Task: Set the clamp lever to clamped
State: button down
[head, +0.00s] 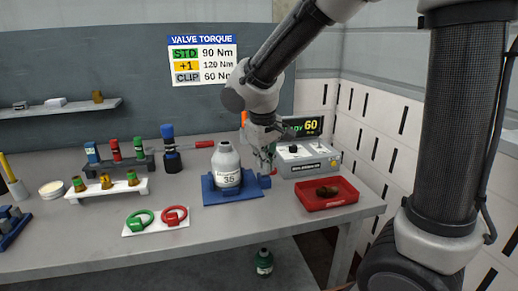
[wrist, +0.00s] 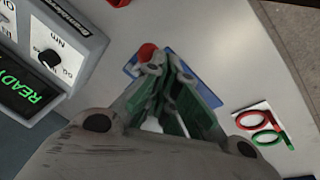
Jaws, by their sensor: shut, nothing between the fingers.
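A white cylinder bottle labelled 35 (head: 228,168) stands upright on a blue clamp base (head: 222,197) on the bench. A blue block (head: 264,182) sits at the base's right end. My gripper (head: 266,170) points down just right of the bottle, above that block. In the wrist view its fingers (wrist: 166,62) are together and empty. A red rounded part (wrist: 147,52), perhaps the lever's end, shows beside the fingertips over the blue base (wrist: 131,66). An orange upright piece (head: 243,118) shows behind my gripper. The fingers hide much of the clamp, so the lever's position cannot be told.
A grey torque controller (head: 308,161) with a display reading 60 stands to the right. A red tray (head: 326,201) holds a dark part. Green and red rings (head: 139,220) lie on a white plate at front left. Racks of small parts stand further left.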

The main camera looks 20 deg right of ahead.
jog(key=s+a+r, duration=0.2)
jog(key=s+r, duration=0.3)
jog(key=r, duration=0.4)
jog(key=shift+s+a, duration=0.25)
jog(key=shift+s, duration=0.15)
